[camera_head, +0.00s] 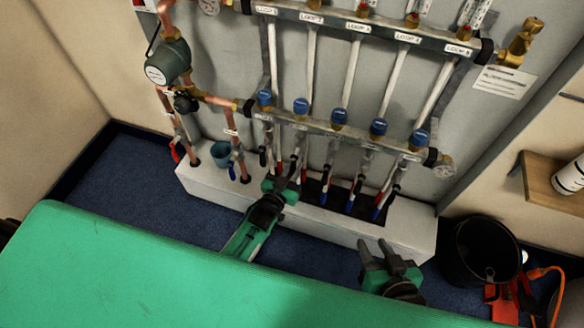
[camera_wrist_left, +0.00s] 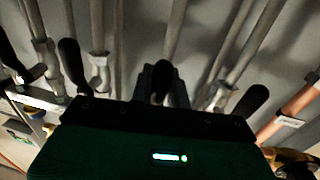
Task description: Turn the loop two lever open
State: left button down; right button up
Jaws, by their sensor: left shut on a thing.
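The lower manifold rail (camera_head: 322,126) carries a row of black levers beneath it in the head view. The loop two label (camera_head: 311,18) is on the upper rail, second from the left. My left gripper (camera_head: 283,184) is below the lower rail, near the second loop from the left. In the left wrist view it is shut on a black lever (camera_wrist_left: 161,76), the loop two lever by its place in the row; the jaws partly hide it. Other black levers stand apart on both sides, one left (camera_wrist_left: 70,62) and one right (camera_wrist_left: 248,101). My right gripper (camera_head: 376,250) is open and empty, above the green surface's far edge.
A green surface (camera_head: 130,270) fills the foreground. Blue caps (camera_head: 339,117) line the lower rail. A white plinth (camera_head: 335,232) stands under the pipes. Copper pipes and a pump (camera_head: 168,62) are at the left. A black bucket (camera_head: 480,250) stands right.

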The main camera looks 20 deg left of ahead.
dwell(0.4)
pick_arm(q)
jog(key=c, duration=1.4)
grip_release()
